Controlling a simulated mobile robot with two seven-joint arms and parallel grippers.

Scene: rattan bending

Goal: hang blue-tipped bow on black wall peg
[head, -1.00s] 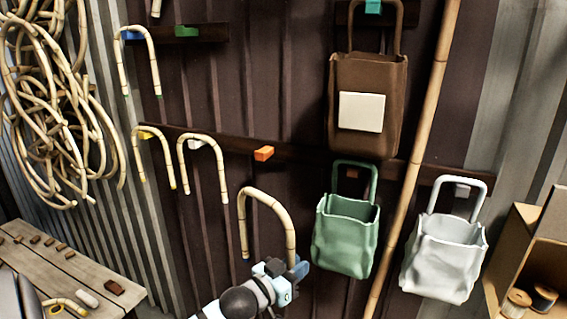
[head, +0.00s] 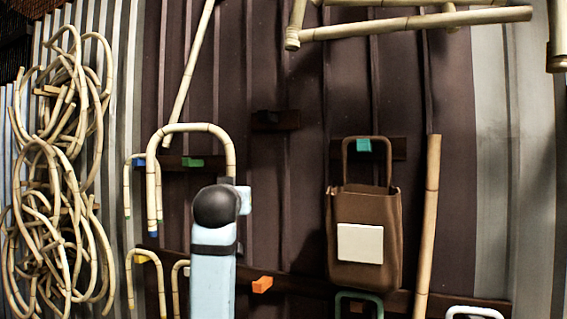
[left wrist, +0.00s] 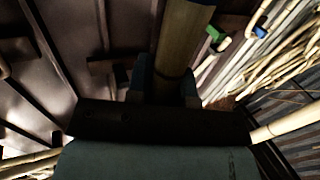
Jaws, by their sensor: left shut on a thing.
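The held bow (head: 196,128), a pale rattan arch, stands upright with its curve at the top. My left gripper (head: 242,197) is shut on its right leg; the left leg hangs free, its lower end dark, perhaps blue. In the left wrist view the bow (left wrist: 183,38) rises between the fingers (left wrist: 166,88). The black wall peg (head: 268,119) sits on a short dark board to the upper right of the gripper, hard to make out and empty. The bow is left of this peg and apart from it. My right gripper is not in view.
Blue (head: 140,163) and green (head: 192,163) pegs lie behind the bow. A brown bag (head: 362,225) hangs from a teal peg (head: 364,145) at right. An orange peg (head: 262,284) is below. Rattan poles (head: 415,24) cross the top. Coiled rattan (head: 60,190) hangs left.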

